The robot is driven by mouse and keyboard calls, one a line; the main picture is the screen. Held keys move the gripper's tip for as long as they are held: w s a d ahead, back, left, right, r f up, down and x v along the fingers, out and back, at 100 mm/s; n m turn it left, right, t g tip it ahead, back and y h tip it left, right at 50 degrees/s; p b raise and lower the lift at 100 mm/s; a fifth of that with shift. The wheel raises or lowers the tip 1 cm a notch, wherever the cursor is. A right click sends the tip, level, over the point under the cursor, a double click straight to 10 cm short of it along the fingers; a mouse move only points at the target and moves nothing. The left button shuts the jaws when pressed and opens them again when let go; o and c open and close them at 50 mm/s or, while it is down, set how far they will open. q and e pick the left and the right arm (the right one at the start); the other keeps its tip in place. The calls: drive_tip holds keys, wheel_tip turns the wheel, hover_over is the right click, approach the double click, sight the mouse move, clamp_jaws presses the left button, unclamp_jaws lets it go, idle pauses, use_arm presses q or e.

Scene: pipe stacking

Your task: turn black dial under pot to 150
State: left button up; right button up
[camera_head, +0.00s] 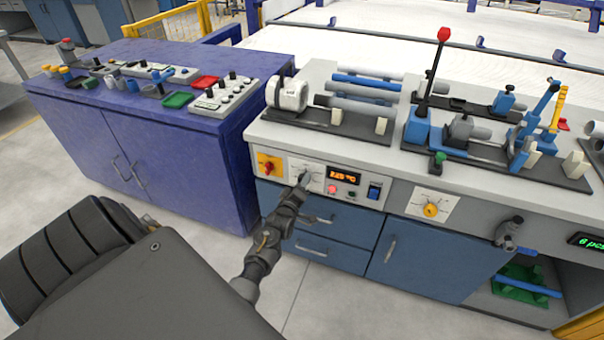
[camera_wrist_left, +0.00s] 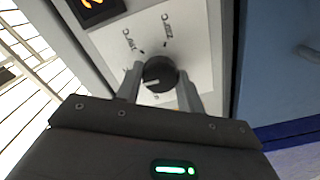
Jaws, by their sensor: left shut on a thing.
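The black dial (camera_wrist_left: 158,74) sits on a light plate with printed temperature marks in the left wrist view. My left gripper (camera_wrist_left: 160,82) is shut on it, one finger on each side. A white mark shows on the dial's lower left. In the head view my left gripper (camera_head: 304,180) is at the dial's plate (camera_head: 296,170) on the bench front and covers the dial. The orange display (camera_head: 344,177) to its right shows a reading in the 200s °C; I cannot read its last digit surely. No pot is clearly recognisable; a white round unit (camera_head: 290,95) stands above. My right gripper is not in view.
A red knob on a yellow plate (camera_head: 268,167) is left of the dial. A pink-red button (camera_head: 331,189) and blue switch (camera_head: 374,191) are to the right. Drawers (camera_head: 318,243) lie below. A purple cabinet (camera_head: 175,150) stands at left.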

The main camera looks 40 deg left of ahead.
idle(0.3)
use_arm(q)
drive_tip(key=o, duration=1)
drive_tip(key=v, duration=1)
drive_tip(key=shift+s+d, duration=0.2)
drive_tip(key=shift+s, duration=0.15)
